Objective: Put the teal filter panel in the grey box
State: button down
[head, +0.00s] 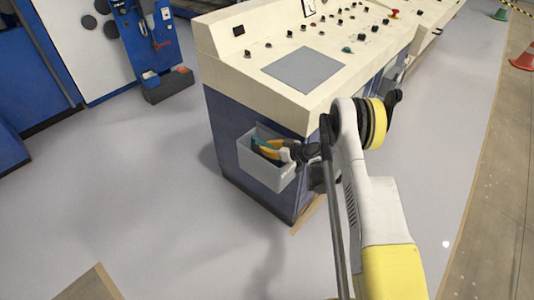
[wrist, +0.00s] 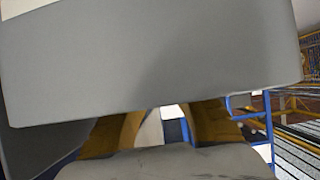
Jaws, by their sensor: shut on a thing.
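The grey box (head: 262,174) is an open-topped bin on the blue end of the console. My gripper (head: 266,149), with yellow fingers, reaches in from the right at the box's opening. It is shut on the teal filter panel (head: 257,142), of which only a small teal part shows at the fingertips, within the box's outline. I cannot tell whether the panel touches the box's floor or walls. In the wrist view a large grey surface, seemingly the box's wall (wrist: 160,60), hides the ends of my fingers; the panel does not show there.
The cream-topped console (head: 230,65) with knobs and a grey plate stands just behind the box. A blue cabinet with a white panel (head: 90,50) is at the back left. Open grey floor lies to the left and front. Traffic cones (head: 523,60) stand far right.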

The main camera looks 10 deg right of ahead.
jog(key=shift+f, duration=0.7)
jog(key=shift+f, duration=0.15)
jog(key=shift+f, duration=0.3)
jog(key=shift+f, duration=0.15)
jog(key=c, duration=1.4)
grip_release()
jog(key=shift+s, duration=0.1)
jog(key=shift+c, duration=0.2)
jog(key=shift+f, duration=0.1)
